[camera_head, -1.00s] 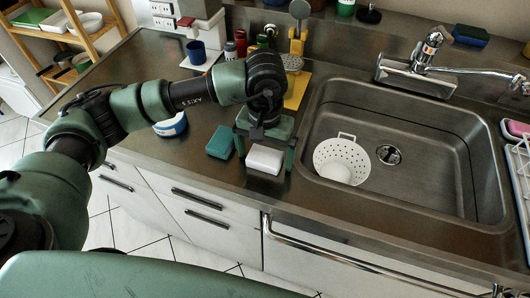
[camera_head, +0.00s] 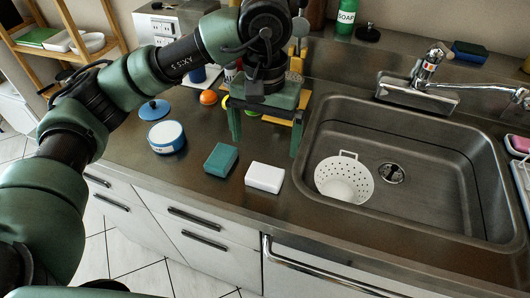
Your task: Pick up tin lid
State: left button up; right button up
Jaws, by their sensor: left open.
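A blue round lid with a small knob (camera_head: 154,110), which looks like the tin lid, lies on the steel counter left of centre. Just in front of it stands a round blue-and-white tin (camera_head: 166,137). My left gripper (camera_head: 266,135) is open, fingers pointing down, over the counter to the right of the lid and tin and behind the white block. I see nothing between its fingers. The lid is apart from the gripper and in plain view. My right gripper is not in view.
A teal sponge (camera_head: 221,160) and a white block (camera_head: 264,177) lie near the counter's front edge. An orange ball (camera_head: 208,97) sits behind. The sink holds a white strainer (camera_head: 343,178). My left arm passes above the back left of the counter.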

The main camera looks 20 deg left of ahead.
aim_at(156, 109)
jog(key=u, duration=1.35)
